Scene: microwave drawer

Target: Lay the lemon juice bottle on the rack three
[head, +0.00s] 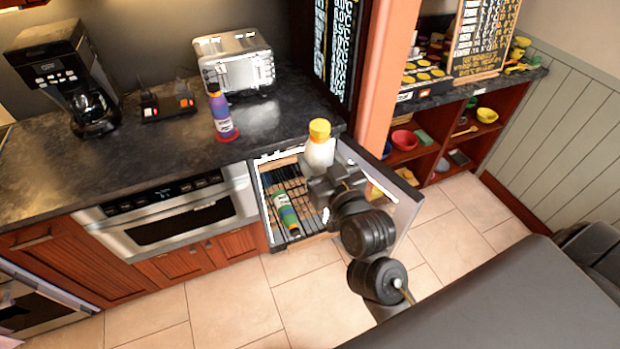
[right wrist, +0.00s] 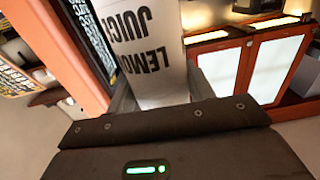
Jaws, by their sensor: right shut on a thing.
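The lemon juice bottle (head: 319,150) is white with a yellow cap and stands upright in the head view, over the open drawer. Its "LEMON JUICE" lettering shows close up in the right wrist view (right wrist: 150,50). My right gripper (head: 326,178) is shut on the bottle's lower part. The open drawer holds a dark wire rack (head: 291,185) with slots. A bottle with a green, blue and yellow label (head: 287,214) lies on the rack, left of my right gripper. The rack's right part is hidden behind my right gripper and arm. My left gripper is not in view.
A purple bottle with a red base (head: 221,115) stands on the dark counter (head: 170,150) behind the drawer. A toaster (head: 236,62) and a coffee maker (head: 75,80) stand farther back. The drawer's front panel (head: 405,205) is at its right. Floor in front is clear.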

